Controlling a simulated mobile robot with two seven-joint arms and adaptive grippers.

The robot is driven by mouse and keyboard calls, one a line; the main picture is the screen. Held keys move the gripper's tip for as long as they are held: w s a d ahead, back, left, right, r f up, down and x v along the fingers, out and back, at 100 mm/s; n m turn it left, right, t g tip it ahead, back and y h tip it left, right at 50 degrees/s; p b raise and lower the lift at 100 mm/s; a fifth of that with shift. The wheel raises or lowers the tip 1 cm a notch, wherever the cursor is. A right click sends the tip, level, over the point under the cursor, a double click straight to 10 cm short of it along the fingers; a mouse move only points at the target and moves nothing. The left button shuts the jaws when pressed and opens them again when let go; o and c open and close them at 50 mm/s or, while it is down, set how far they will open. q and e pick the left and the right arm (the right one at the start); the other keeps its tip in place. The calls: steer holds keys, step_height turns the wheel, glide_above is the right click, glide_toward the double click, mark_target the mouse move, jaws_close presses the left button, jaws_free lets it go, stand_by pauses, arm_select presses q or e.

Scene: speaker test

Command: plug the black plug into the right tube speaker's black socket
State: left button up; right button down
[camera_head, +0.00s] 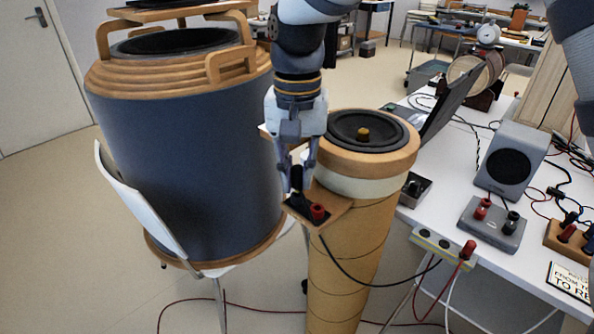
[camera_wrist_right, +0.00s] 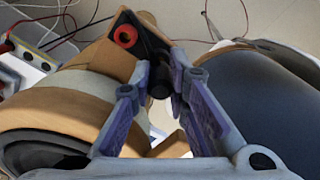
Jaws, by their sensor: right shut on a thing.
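My right gripper (camera_head: 297,182) comes down from the top and is shut on the black plug (camera_head: 296,177), just above the terminal panel on the tube speaker's side. The tube speaker (camera_head: 345,245) is a tall tan cylinder with a black cone on top. Its wooden terminal panel (camera_head: 335,214) carries a red socket (camera_head: 318,211). The black socket beside it is mostly hidden by the plug and fingers. In the right wrist view the black plug (camera_wrist_right: 160,80) sits between the fingertips, near the red socket (camera_wrist_right: 125,36). I cannot tell whether plug and black socket touch. My left gripper is out of view.
The white table (camera_head: 480,150) at right holds a grey speaker (camera_head: 512,158) and a terminal box (camera_head: 492,225). A black cable (camera_head: 365,284) loops below the panel.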

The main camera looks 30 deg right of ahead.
steer(key=shift+f, duration=0.9)
steer(key=c, duration=1.5)
jaws_free()
steer(key=shift+o, duration=0.2)
steer(key=shift+r, duration=0.1)
steer(key=shift+r, duration=3.7)
